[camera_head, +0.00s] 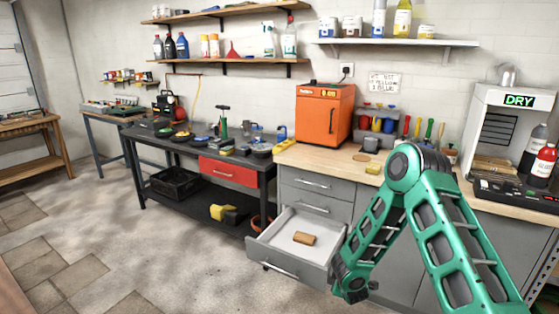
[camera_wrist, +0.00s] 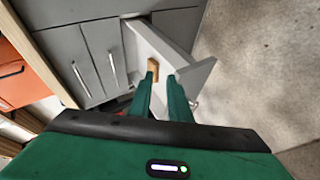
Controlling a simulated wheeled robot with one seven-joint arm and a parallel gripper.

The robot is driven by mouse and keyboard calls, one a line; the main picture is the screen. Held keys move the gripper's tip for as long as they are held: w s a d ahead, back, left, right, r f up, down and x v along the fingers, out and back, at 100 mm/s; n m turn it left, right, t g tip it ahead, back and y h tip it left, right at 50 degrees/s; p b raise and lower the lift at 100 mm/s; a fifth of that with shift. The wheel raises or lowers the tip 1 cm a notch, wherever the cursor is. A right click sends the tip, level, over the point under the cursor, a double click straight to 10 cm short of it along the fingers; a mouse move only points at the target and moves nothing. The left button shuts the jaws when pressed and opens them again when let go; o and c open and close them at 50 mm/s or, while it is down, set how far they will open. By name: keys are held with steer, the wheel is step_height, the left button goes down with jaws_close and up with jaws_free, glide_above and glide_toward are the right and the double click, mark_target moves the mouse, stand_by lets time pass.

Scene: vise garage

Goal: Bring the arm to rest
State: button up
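My green arm (camera_head: 382,228) bends down in front of the grey cabinet in the head view, with its lower end beside the open drawer. My gripper (camera_wrist: 161,78) shows in the wrist view with its two green fingers apart and nothing between them. The fingertips point toward the open drawer (camera_wrist: 165,45). A small brown block (camera_head: 304,239) lies alone on the drawer's white floor. In the wrist view the block (camera_wrist: 153,66) shows just beyond the left fingertip, and I cannot tell how far apart they are. The fingers are not clearly visible in the head view.
The open drawer (camera_head: 262,241) sticks out from the cabinet. An orange oven (camera_head: 324,115) stands on the wooden counter (camera_head: 318,161). A dark workbench (camera_head: 163,149) with a red drawer (camera_head: 228,171) is to the left. The floor (camera_head: 150,255) in front is clear.

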steer(key=s+d+r+m+g+h, duration=0.1)
steer(key=s+d+r+m, duration=0.1)
steer(key=d+r, duration=0.4)
steer(key=s+d+r+m+g+h, duration=0.2)
steer(key=d+r+m, duration=0.1)
steer(key=d+r, duration=0.3)
steer(key=s+d+r+m+g+h, duration=0.1)
steer(key=s+d+r+m+g, duration=0.1)
steer(key=s+d+r+m, duration=0.5)
steer(key=s+d+r+g, duration=0.3)
steer(key=s+d+r, duration=0.25)
steer(key=s, duration=0.45)
steer(key=s+a+r+m+g+y, duration=0.1)
steer(key=s+a+r+m, duration=0.1)
steer(key=s, duration=0.7)
steer(key=s+a+r+m+g+y, duration=0.1)
steer(key=s+r+m+y, duration=0.1)
steer(key=s, duration=0.8)
steer(key=s+a+r+m+g+y, duration=0.1)
steer(key=s+r+m, duration=0.3)
steer(key=s, duration=0.6)
steer(key=shift+a+r+g+y, duration=0.3)
steer(key=shift+a+g, duration=0.1)
steer(key=shift+a, duration=0.4)
steer(key=shift+w+f, duration=0.3)
steer(key=shift+w, duration=0.35)
